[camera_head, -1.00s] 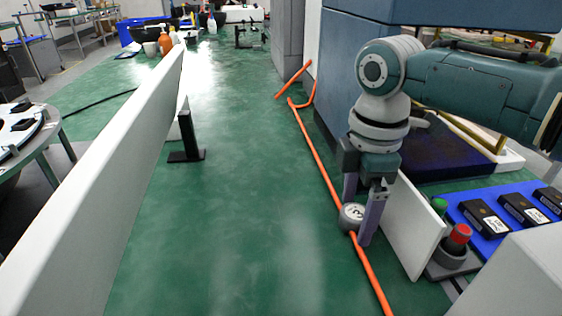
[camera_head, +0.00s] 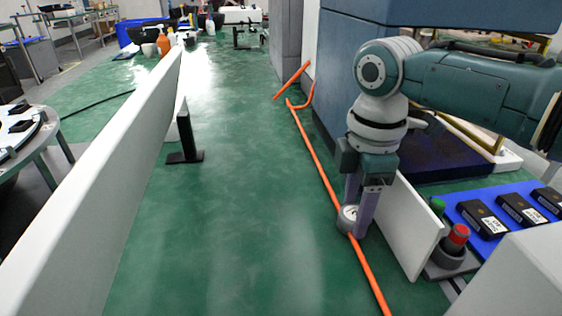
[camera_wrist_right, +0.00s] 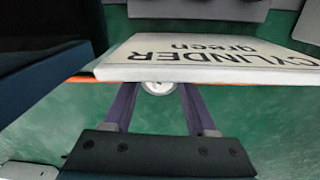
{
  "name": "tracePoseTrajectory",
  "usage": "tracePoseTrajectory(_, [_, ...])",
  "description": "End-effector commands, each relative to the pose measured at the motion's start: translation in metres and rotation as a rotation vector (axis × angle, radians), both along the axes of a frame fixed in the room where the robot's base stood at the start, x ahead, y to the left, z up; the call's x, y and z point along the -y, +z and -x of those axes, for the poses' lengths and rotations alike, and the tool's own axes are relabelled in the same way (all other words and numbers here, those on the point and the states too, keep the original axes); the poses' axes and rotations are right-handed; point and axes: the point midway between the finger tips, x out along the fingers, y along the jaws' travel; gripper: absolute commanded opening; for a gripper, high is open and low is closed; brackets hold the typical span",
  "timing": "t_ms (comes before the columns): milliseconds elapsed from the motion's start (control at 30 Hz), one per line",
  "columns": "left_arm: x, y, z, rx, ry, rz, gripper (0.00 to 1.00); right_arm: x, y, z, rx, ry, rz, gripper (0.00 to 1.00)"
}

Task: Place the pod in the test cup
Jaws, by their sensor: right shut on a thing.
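My right gripper (camera_head: 354,220) points down over the green floor, its two purple fingers shut on a small round grey pod (camera_head: 347,216) with a white, dark-marked top. In the right wrist view the pod's pale face (camera_wrist_right: 158,88) shows between the fingers, partly cut off by a white sign panel. The orange cable passes right by the pod; I cannot tell whether they touch. I cannot make out a test cup in either view; it may be hidden. My left gripper is not in view.
The white panel (camera_head: 411,226), lettered "CYLINDER green" in the wrist view, stands close right of the gripper. Beyond it are a red button (camera_head: 456,236) and a blue tray (camera_head: 470,225) with black boxes. An orange cable (camera_head: 318,160) crosses the floor. A long white wall (camera_head: 100,170) stands left; the middle floor is clear.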

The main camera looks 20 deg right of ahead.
Motion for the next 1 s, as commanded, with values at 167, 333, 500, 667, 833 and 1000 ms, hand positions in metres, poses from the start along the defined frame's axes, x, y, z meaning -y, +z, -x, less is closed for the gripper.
tracePoseTrajectory(167, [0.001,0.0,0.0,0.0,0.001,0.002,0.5,0.0,0.0,0.0,0.0,0.0,0.0,0.0])
tracePoseTrajectory(333, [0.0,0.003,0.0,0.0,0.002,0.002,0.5,0.0,0.007,-0.001,0.002,0.0,0.0,0.0])
tracePoseTrajectory(500, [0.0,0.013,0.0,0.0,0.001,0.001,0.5,0.0,0.033,-0.001,0.003,0.001,0.0,0.0])
tracePoseTrajectory(667, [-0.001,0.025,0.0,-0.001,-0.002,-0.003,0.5,0.0,0.078,-0.002,0.008,0.001,-0.001,0.0])
tracePoseTrajectory(833, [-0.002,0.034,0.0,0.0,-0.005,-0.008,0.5,0.0,0.129,-0.002,0.007,0.001,0.0,0.0])
tracePoseTrajectory(1000, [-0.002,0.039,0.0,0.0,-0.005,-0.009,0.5,0.0,0.17,-0.001,0.005,0.0,0.0,0.0])
